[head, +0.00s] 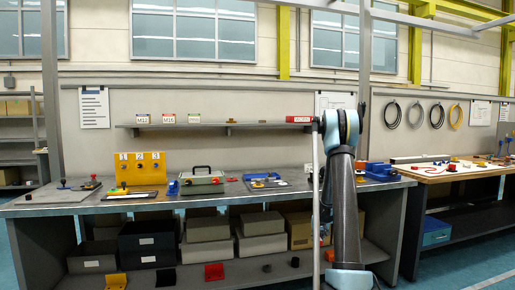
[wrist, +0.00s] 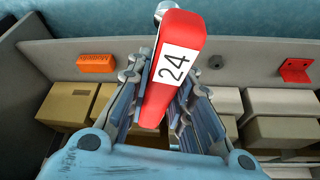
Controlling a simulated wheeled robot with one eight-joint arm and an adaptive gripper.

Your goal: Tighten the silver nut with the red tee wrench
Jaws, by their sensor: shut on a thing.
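In the wrist view my gripper (wrist: 166,88) is shut on the red tee wrench (wrist: 182,40), with a finger on each side. The part I see is a red bar with a white label reading 24. A grey metal end shows at its top, and the rest of the wrench is hidden. I cannot pick out the silver nut in either view.
The grey workbench (head: 120,206) carries a yellow numbered board (head: 140,173), a grey-green case (head: 202,184) and small parts. Boxes (head: 262,246) fill the space beneath. In the wrist view an orange block (wrist: 96,63) and a red bracket (wrist: 296,70) show near cardboard boxes (wrist: 68,105).

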